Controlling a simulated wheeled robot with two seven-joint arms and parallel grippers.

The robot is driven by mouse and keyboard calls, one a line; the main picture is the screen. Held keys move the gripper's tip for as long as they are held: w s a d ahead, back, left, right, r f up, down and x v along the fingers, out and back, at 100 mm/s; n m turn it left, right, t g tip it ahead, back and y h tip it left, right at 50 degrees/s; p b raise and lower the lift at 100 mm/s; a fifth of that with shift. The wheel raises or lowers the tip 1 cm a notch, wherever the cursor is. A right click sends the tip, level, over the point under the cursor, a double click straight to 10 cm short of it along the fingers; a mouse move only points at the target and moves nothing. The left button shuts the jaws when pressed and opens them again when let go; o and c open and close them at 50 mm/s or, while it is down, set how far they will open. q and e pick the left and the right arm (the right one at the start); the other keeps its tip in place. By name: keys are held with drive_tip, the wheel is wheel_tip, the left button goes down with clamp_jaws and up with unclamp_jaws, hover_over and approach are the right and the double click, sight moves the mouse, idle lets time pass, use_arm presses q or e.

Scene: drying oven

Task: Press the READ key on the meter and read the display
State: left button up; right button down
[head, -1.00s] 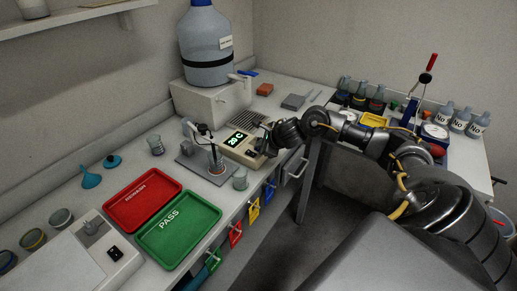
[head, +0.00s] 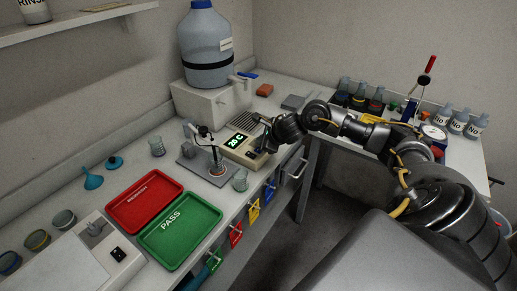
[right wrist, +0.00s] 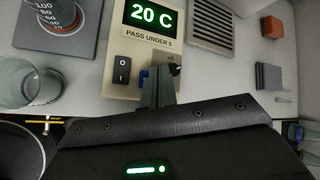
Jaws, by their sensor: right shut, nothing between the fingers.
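The meter (head: 241,149) is a beige box on the bench with a lit green display (head: 236,140). In the right wrist view the display (right wrist: 151,15) reads 20 C, above a label (right wrist: 149,37) saying PASS UNDER 5. A black rocker switch (right wrist: 122,71) marked I and O is on its panel. A blue key (right wrist: 145,78) shows just left of my fingers, partly hidden by them. My right gripper (right wrist: 162,80) is shut and empty, with its tips over the lower panel; I cannot tell whether they touch it. It also shows at the meter's right side in the head view (head: 268,141). My left gripper is out of view.
A probe stand (head: 190,160) and a glass beaker (head: 240,180) stand close to the meter. A red tray (head: 145,202) and a green PASS tray (head: 180,231) lie nearer on the bench. A large blue-capped bottle (head: 207,52) stands behind.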

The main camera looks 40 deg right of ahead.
wheel_tip(320, 180, up, 4)
drive_tip(key=shift+r+p, duration=0.1)
drive_tip(key=shift+p, duration=1.1)
drive_tip(key=shift+a, duration=0.1)
